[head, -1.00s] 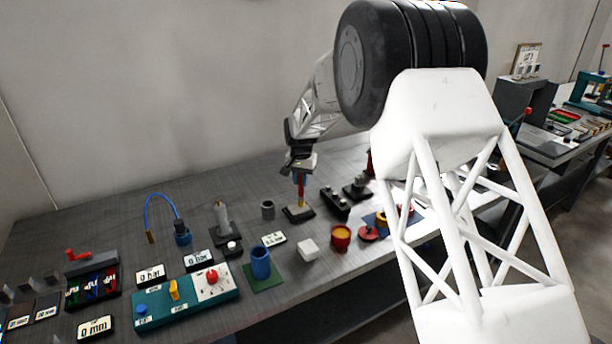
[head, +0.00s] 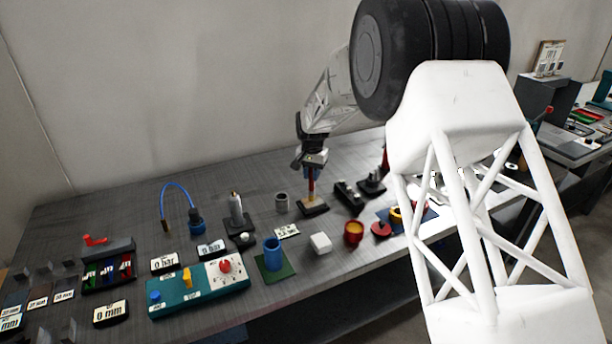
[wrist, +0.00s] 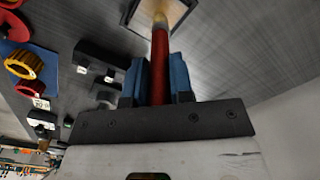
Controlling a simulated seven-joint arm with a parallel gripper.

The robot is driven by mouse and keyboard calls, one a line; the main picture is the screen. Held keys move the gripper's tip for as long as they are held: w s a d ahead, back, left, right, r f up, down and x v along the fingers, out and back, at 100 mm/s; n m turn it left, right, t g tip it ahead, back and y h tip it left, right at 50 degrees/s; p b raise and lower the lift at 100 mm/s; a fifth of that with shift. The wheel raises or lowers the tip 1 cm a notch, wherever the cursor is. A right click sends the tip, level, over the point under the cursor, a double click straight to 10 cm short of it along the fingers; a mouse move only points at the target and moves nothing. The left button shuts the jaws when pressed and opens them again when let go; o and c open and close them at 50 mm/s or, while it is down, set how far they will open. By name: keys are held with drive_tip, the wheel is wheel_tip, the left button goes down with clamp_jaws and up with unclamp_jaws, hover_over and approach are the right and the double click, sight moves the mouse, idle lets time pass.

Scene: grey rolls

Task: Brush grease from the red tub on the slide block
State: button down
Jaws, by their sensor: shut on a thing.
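My gripper (head: 312,168) is shut on a brush with a red handle (head: 311,183). The brush points down, its tip at the tan top of a small dark-based block (head: 317,210), which looks like the slide block. In the wrist view the blue fingers (wrist: 158,80) clasp the red handle (wrist: 159,60), and the pale tip (wrist: 160,18) is over the tan face of the block (wrist: 178,12). I cannot tell whether the tip touches it. The red tub (head: 353,238) stands open to the right and nearer, with yellow-orange grease inside.
A red lid (head: 381,230) lies right of the tub. A white cube (head: 320,244) and blue cup (head: 272,256) stand to the left. A black fixture (head: 349,197) is close right of the block, and a grey cylinder (head: 282,202) close left. A teal control panel (head: 200,288) is at front left.

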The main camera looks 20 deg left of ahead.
drive_tip(key=w+d+r, duration=0.1)
drive_tip(key=d+r, duration=0.2)
drive_tip(key=r, duration=0.5)
drive_tip(key=shift+w+d, duration=0.25)
drive_tip(key=shift+w, duration=0.15)
idle(2.1)
idle(0.7)
drive_tip(key=shift+s+a, duration=0.25)
drive_tip(key=shift+a, duration=0.7)
drive_tip(key=shift+s+a, duration=0.25)
drive_tip(key=shift+a, duration=0.65)
drive_tip(key=shift+f, duration=0.1)
